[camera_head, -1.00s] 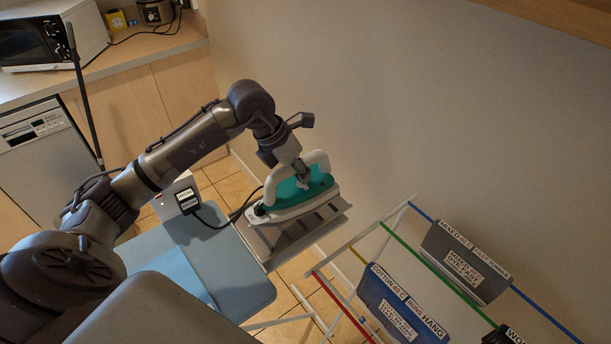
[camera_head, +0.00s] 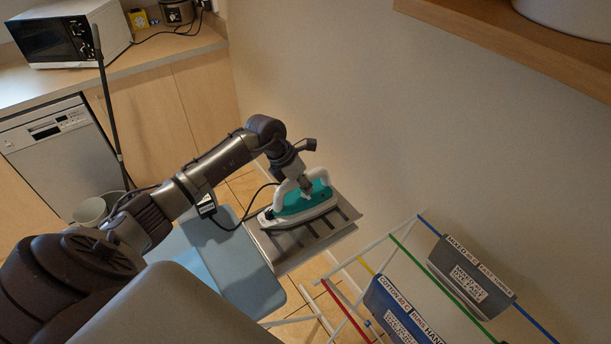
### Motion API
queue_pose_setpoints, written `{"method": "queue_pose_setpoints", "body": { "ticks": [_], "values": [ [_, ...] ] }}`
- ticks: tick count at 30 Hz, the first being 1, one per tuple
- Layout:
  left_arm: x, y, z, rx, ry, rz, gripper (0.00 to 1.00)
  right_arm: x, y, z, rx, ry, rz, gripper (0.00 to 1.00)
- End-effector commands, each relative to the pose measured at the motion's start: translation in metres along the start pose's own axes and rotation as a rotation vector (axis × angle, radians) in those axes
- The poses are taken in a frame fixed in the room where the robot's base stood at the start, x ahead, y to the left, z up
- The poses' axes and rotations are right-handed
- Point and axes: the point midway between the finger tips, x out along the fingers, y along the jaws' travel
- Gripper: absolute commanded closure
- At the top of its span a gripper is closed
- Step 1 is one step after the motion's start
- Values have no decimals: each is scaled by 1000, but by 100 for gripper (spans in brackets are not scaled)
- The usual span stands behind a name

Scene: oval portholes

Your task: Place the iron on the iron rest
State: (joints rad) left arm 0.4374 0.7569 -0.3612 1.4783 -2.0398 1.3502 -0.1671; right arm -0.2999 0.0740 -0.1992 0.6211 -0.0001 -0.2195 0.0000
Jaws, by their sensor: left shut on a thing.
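The iron (camera_head: 301,205) is white and teal. In the head view it is over the grey slotted metal iron rest (camera_head: 318,240) at the end of the blue ironing board (camera_head: 240,268). My left gripper (camera_head: 306,187) is shut on the iron's handle from above. The iron lies roughly flat along the far part of the rest, and the slots show in front of it. I cannot tell whether its sole touches the rest. A dark cord runs from its heel toward the board. My right gripper is not in view.
A drying rack with coloured rails (camera_head: 400,245) holds a blue bin (camera_head: 405,310) and a grey bin (camera_head: 470,275) to the right. A wall stands behind the rest. A counter with a microwave (camera_head: 70,30) is at the upper left. A wooden shelf (camera_head: 500,45) is at the upper right.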

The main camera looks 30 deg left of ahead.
Motion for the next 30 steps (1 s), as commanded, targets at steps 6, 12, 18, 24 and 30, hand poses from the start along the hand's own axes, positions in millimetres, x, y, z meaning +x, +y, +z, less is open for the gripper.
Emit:
{"method": "queue_pose_setpoints", "body": {
  "ticks": [6, 12, 18, 24, 30],
  "values": [
    [1, 1, 0, 0, -1, 1, 78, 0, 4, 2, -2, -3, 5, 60],
    [1, 0, 0, 0, -1, 1, 46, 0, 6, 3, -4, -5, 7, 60],
    [1, 0, 0, 0, -2, 1, 46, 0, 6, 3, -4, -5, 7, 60],
    [0, 1, 0, 0, -2, 1, 46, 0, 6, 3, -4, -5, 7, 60],
    [-17, 2, 0, 0, -4, 4, 46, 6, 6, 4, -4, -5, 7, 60]
  ]
}}
